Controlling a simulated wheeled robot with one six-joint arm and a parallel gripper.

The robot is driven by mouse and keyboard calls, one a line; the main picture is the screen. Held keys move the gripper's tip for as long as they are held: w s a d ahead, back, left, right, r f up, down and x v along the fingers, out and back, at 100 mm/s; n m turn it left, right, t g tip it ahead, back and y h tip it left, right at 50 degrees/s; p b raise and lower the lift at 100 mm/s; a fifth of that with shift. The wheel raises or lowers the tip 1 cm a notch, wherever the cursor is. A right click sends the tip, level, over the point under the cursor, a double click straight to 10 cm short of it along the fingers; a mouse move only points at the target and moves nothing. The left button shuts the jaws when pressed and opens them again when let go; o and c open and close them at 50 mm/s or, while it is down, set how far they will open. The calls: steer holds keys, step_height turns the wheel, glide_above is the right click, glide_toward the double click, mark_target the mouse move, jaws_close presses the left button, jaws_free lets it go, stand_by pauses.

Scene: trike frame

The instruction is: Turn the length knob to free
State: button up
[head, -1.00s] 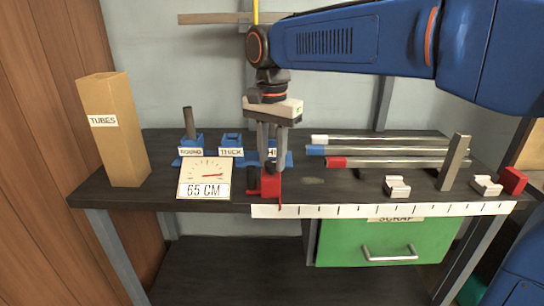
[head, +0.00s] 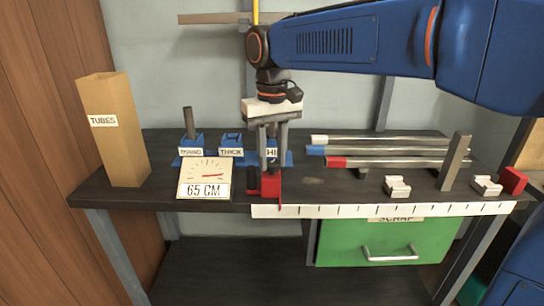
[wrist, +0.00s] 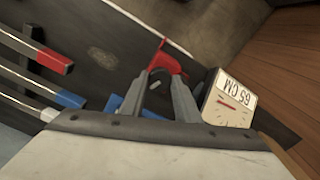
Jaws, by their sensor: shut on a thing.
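A red stop block (head: 271,186) stands at the front edge of the bench, by the left end of a white ruler strip. It also shows in the wrist view (wrist: 165,62). My gripper (head: 271,166) points straight down over the block, and its fingers are shut on the length knob on top. The fingers mostly hide the knob; a small grey bit of it shows between the fingertips in the wrist view (wrist: 155,84). I cannot read the knob's setting. A dial card (head: 204,177) reading 65 CM, with a red needle, stands just left of the block.
Blue tube holders (head: 192,148) stand behind the dial, one holding an upright dark tube. A cardboard TUBES box (head: 113,140) is at the left. A green scrap drawer (head: 345,240) is below.

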steer(key=n, duration=1.3)
steer(key=shift+n, duration=0.3)
steer(key=n, duration=0.4)
steer(key=shift+n, duration=2.1)
steer(key=o, duration=1)
steer(key=shift+o, duration=0.2)
steer(key=shift+r, duration=0.15)
